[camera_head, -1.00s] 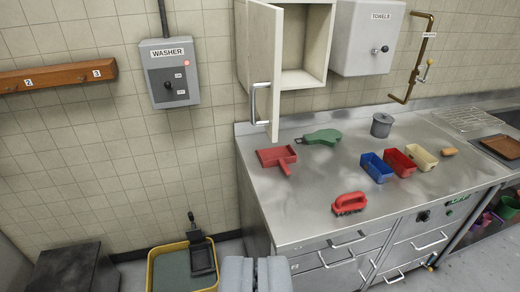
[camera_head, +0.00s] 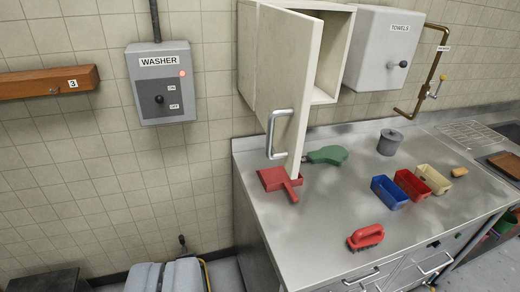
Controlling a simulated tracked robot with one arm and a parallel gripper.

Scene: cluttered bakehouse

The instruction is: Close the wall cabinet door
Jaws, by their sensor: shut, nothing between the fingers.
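The wall cabinet (camera_head: 325,70) hangs above the left part of the steel counter. Its cream door (camera_head: 292,70) stands open, swung out toward me, and part of the shelf space shows to its right. A metal bar handle (camera_head: 274,136) is on the door's lower outer face. My gripper (camera_head: 166,276) is at the bottom edge of the view, left of the counter. Its two grey fingers are together and hold nothing. It is well below and left of the door and apart from it.
The steel counter (camera_head: 330,225) bears a red dustpan (camera_head: 279,182), a green bat-shaped item (camera_head: 328,155), a red brush (camera_head: 366,237), a grey pot (camera_head: 390,142) and blue, red and cream bins. A washer switch box (camera_head: 161,84) and wooden rail (camera_head: 45,83) are on the wall.

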